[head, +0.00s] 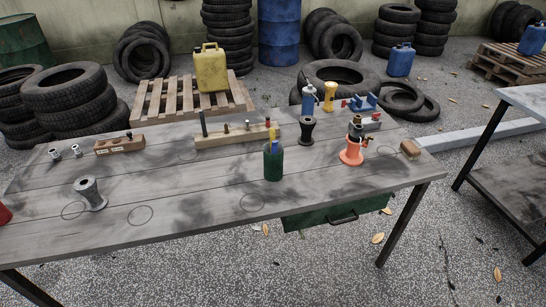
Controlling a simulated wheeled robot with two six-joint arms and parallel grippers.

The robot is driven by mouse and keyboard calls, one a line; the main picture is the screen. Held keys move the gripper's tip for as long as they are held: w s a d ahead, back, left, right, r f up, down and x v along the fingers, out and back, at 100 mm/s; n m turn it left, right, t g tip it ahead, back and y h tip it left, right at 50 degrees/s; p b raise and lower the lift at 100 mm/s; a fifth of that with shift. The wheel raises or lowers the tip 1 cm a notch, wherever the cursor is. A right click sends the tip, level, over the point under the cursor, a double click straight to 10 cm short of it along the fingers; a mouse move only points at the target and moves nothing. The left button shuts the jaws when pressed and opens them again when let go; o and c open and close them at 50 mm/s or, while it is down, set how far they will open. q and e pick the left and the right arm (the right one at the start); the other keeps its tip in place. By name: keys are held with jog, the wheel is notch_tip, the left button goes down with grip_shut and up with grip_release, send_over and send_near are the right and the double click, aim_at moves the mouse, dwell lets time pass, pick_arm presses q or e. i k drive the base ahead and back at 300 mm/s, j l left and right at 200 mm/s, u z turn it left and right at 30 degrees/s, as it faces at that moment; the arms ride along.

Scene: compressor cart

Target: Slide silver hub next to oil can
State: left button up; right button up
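The silver hub (91,194), a grey flanged spool shape, stands on the wooden table (195,205) at the left, beside a drawn circle. A blue can with a pale top (309,99), which looks like the oil can, stands at the table's back right. A black hub (307,131) stands just in front of it and a yellow hub (329,97) to its right. The silver hub is well apart from the can. Neither of my grippers is in view.
An orange hub (351,152) and a brush (410,149) are at the right. The front strip of the table is clear.

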aim_at(86, 185)
jog(key=u, duration=1.35)
jog(key=i+j+z, duration=0.1)
jog(key=j, duration=0.5)
